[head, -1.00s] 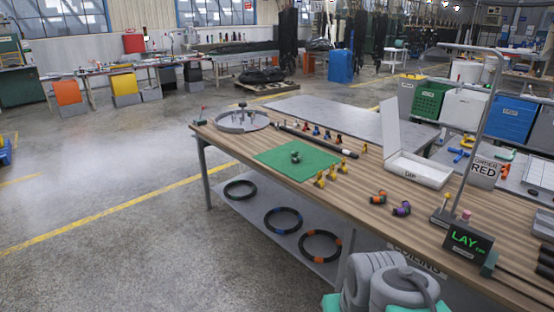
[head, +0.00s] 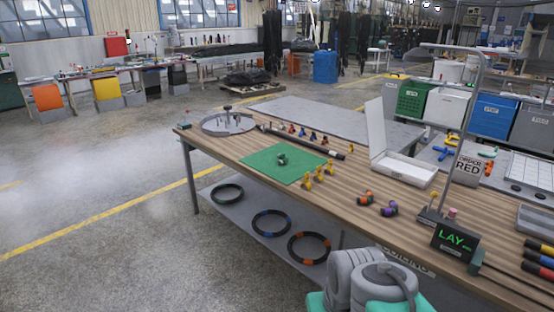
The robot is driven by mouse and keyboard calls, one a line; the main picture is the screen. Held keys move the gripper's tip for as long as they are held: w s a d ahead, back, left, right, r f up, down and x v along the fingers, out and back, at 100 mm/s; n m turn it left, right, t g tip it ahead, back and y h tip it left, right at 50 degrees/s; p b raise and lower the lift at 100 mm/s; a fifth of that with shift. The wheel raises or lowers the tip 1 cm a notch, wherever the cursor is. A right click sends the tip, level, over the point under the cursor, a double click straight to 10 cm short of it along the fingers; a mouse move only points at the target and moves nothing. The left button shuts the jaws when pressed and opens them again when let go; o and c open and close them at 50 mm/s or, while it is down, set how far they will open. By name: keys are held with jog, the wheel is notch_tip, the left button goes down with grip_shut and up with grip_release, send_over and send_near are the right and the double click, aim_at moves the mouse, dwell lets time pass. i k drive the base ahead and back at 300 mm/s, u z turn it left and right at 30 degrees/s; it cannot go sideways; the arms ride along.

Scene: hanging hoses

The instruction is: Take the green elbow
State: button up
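A small dark fitting with greenish parts (head: 282,159) lies on the green mat (head: 262,171) on the wooden workbench; it looks like the green elbow, but it is too small to be sure. Two other fittings lie to its right on bare wood: one with orange ends (head: 363,198) and one with purple and green parts (head: 389,210). My arm's grey links show at the bottom, well in front of the mat. My gripper's fingers are not in view.
Several yellow fittings (head: 318,174) stand at the mat's right edge. A dark bar (head: 308,143) lies behind it. A white tray (head: 410,172) and a lit "LAY" display (head: 455,240) are further right. Ringed hoses (head: 270,222) lie on the lower shelf.

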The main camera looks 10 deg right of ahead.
aim_at(282, 162)
jog(key=u, duration=0.45)
jog(key=i, duration=3.2)
jog(key=z, duration=0.4)
